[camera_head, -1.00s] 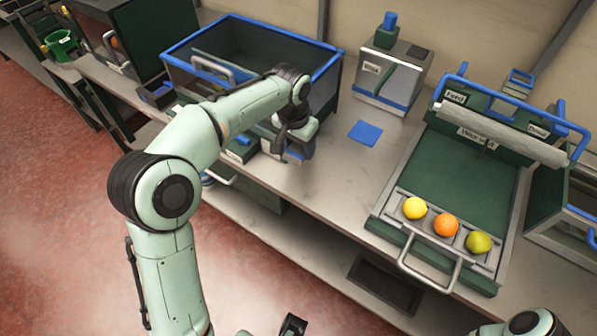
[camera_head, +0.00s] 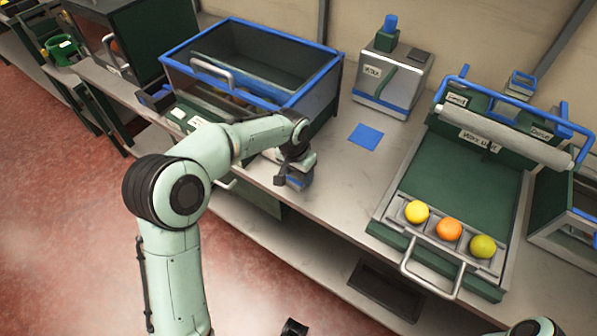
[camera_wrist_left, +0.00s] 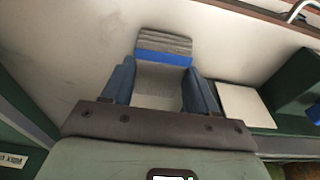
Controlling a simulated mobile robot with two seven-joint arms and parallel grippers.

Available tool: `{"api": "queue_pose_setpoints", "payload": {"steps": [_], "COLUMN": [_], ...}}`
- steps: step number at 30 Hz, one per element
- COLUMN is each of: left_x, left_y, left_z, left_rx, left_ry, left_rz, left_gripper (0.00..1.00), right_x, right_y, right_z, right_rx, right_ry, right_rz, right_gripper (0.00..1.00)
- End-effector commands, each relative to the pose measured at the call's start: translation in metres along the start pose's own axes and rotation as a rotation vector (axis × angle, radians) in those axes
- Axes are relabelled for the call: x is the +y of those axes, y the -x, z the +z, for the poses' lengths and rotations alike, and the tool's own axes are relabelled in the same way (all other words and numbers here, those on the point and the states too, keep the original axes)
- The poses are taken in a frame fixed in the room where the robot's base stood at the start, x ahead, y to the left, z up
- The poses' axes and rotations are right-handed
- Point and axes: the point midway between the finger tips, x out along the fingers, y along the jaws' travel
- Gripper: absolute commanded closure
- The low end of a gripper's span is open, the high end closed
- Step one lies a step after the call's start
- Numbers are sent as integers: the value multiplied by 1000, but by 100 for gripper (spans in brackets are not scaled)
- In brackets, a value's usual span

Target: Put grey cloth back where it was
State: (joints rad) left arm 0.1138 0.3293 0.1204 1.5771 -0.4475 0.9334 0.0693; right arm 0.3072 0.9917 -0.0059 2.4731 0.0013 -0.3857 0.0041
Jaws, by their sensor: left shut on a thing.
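My left gripper (camera_head: 291,178) is low over the bench, in front of the blue-rimmed bin. In the left wrist view its two blue fingers (camera_wrist_left: 161,90) are shut on the grey cloth (camera_wrist_left: 160,78), which lies between them. A ribbed grey end with a blue band (camera_wrist_left: 163,58) shows beyond the fingertips. In the head view the cloth is mostly hidden by the gripper, and I cannot tell whether it touches the bench. A flat blue square (camera_head: 366,136) lies bare on the bench to the right. A dark part at the bottom edge may belong to my right gripper.
The blue-rimmed bin (camera_head: 325,72) stands behind my left gripper. A grey dispenser with a blue top (camera_head: 392,82) stands at the back. A green work unit (camera_head: 455,165) with yellow, orange and green fruit is at right. Bench around the blue square is clear.

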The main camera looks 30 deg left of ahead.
Motion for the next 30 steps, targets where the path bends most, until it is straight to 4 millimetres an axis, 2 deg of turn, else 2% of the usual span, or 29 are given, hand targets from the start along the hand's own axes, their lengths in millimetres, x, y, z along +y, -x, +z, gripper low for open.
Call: {"api": "queue_pose_setpoints", "payload": {"steps": [3,4,6,17,20,30], "left_x": [0,0,0,0,0,0], "left_y": [-4,-4,-3,3,16,88], "left_z": [1,1,1,-1,-1,-1], "left_rx": [-1,-1,-1,1,2,4], "left_ry": [0,0,0,0,-1,0], "left_rz": [0,0,0,0,-1,-1], "left_gripper": [66,32,16,16,16,16], "right_x": [1,1,0,-1,-1,-4], "right_y": [-2,-2,-2,1,2,11], "right_z": [0,0,0,0,0,0], "right_rx": [0,1,1,0,1,3], "right_ry": [0,0,0,0,0,1], "right_rz": [0,0,0,0,0,-1], "right_gripper": [57,57,57,57,57,57]}}
